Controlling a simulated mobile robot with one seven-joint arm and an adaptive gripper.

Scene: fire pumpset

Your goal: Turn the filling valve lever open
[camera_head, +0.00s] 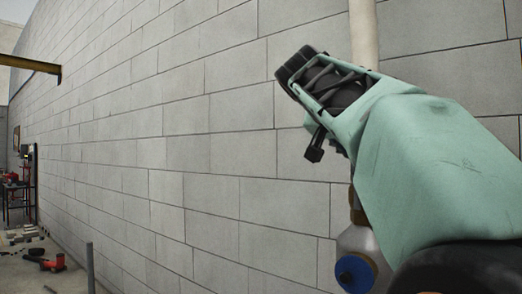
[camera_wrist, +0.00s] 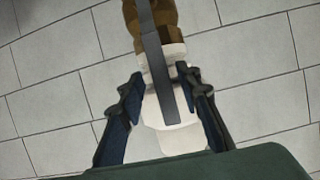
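The filling valve lever, a flat dark grey bar (camera_wrist: 163,75), runs down the middle of the wrist view from a brown, brass-coloured fitting (camera_wrist: 155,20). A white pipe or valve part (camera_wrist: 180,137) lies behind it. My gripper (camera_wrist: 159,77) is open, with one finger on each side of the lever. A gap shows between each finger and the bar, and the gripper looks empty. In the head view my gripper (camera_head: 297,65) is at the upper right in front of the wall. The lever is not visible there, likely hidden behind my arm.
A pale vertical pipe (camera_head: 364,32) runs along the grey block wall (camera_head: 210,150) behind my arm. A grey cylinder with a blue cap (camera_head: 355,273) is below my arm. A thin post (camera_head: 90,265) and a red tool (camera_head: 55,263) are at the lower left.

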